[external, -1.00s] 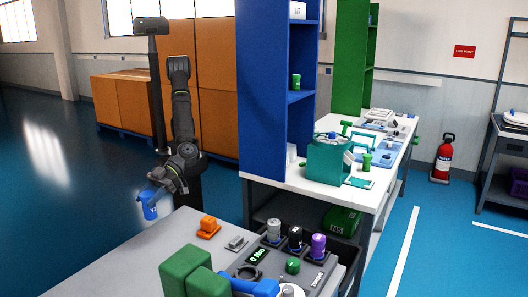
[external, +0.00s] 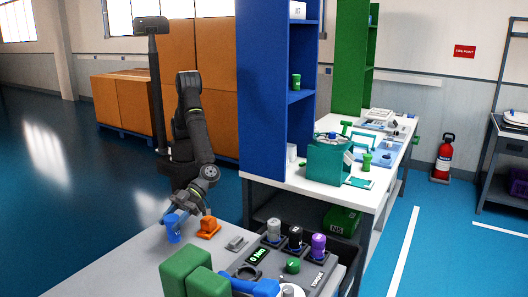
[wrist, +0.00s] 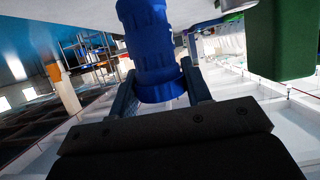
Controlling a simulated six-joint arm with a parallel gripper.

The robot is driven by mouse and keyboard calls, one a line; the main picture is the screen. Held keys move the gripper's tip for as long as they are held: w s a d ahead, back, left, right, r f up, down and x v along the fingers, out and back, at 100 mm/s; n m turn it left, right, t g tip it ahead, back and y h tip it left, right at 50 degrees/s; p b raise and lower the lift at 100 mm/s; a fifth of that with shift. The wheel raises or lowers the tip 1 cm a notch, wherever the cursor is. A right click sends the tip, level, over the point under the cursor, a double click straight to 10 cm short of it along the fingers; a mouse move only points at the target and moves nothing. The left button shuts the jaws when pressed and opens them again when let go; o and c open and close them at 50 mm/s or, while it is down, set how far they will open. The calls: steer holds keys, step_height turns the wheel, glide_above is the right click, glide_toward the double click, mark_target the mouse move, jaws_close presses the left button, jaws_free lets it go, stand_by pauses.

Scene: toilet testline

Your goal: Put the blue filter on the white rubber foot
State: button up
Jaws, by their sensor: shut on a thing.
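The blue filter (external: 173,230) is a blue ribbed cylinder, upright in the external view near the grey table's far left edge. My gripper (external: 179,215) is shut on it. In the wrist view the filter (wrist: 150,45) sits between the two fingers of my gripper (wrist: 157,82). I cannot tell whether the filter's lower end touches the table. The white rubber foot is not clearly identifiable. A small white round piece (external: 288,291) shows at the bottom edge of the external view, partly cut off, and may be it.
An orange part (external: 208,228) stands just right of the filter, with a small grey block (external: 236,243) beyond it. Large green blocks (external: 186,266) and a blue part (external: 258,288) stand in front. A test panel (external: 250,258) with several coloured caps is at right.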

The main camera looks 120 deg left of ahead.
steer(key=shift+w+a+f, duration=0.15)
steer(key=shift+w+f, duration=0.4)
steer(key=shift+f, duration=0.4)
steer(key=shift+w+a+f, duration=0.15)
steer(key=shift+w+f, duration=0.45)
steer(key=shift+f, duration=0.3)
steer(key=shift+w+a+f, duration=0.15)
steer(key=shift+w+f, duration=0.4)
steer(key=shift+f, duration=0.4)
steer(key=shift+f, duration=0.1)
steer(key=shift+f, duration=0.15)
steer(key=o, duration=1.1)
steer(key=v, duration=1)
steer(key=w+v, duration=0.1)
steer(key=v, duration=0.5)
steer(key=shift+a+f, duration=0.1)
steer(key=shift+o, duration=0.4)
steer(key=shift+s+a+r, duration=0.1)
steer(key=shift+a+r, duration=0.15)
steer(key=shift+a, duration=0.4)
